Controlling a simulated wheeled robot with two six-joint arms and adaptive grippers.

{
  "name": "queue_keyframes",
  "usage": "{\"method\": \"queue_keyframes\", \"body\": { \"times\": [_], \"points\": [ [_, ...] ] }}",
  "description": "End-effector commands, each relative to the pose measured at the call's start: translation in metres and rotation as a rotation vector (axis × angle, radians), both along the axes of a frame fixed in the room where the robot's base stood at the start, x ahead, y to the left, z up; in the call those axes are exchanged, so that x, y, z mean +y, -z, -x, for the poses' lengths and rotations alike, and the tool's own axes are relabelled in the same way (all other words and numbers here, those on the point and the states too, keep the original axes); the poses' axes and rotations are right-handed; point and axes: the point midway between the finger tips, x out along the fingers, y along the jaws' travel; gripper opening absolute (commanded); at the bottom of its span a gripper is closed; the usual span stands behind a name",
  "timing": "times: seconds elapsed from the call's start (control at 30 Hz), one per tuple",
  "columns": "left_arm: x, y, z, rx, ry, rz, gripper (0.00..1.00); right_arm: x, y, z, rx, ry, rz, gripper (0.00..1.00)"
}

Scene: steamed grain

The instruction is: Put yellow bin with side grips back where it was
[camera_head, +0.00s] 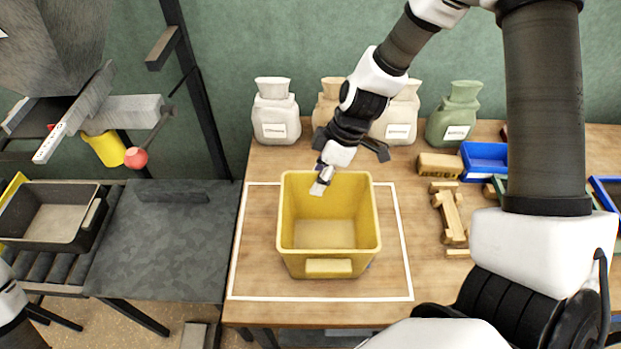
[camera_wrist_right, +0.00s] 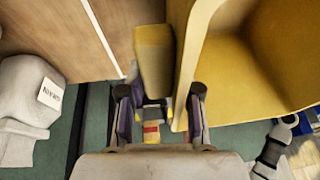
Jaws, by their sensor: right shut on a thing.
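The yellow bin (camera_head: 330,268) with side grips is upright over the wooden table, within the white outline (camera_head: 409,255) in the head view. One grip faces the near side. It looks empty; whether it touches the table I cannot tell. My right gripper (camera_head: 322,182) is at the bin's far rim, shut on its far side. In the right wrist view, my right gripper (camera_wrist_right: 158,98) has the yellow grip block (camera_wrist_right: 153,60) and wall of the bin (camera_wrist_right: 190,60) at its fingers. My left gripper is out of view.
Several labelled sacks (camera_head: 275,112) stand along the back. Wooden blocks (camera_head: 451,215) and a blue bin (camera_head: 484,160) lie to the right. A dark tray (camera_head: 95,222) sits on rollers at left, beside a bare grey plate (camera_head: 165,250). A hopper machine with a red knob (camera_head: 136,157) hangs above.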

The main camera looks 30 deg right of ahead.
Motion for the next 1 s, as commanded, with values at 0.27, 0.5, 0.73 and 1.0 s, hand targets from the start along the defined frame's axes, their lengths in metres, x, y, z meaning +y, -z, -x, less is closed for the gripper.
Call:
{"method": "queue_keyframes", "body": {
  "times": [0.27, 0.5, 0.73, 1.0],
  "points": [
    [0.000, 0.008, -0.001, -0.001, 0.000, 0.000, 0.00, 0.001, 0.010, 0.001, 0.000, -0.003, 0.001, 0.47],
    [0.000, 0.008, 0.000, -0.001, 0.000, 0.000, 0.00, 0.001, 0.010, 0.001, 0.000, -0.003, 0.001, 0.58],
    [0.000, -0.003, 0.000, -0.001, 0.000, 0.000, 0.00, -0.002, -0.004, 0.002, -0.001, -0.003, -0.001, 0.58],
    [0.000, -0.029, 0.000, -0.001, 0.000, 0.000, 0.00, -0.022, -0.062, 0.007, -0.007, -0.002, -0.004, 0.58]
  ]
}}
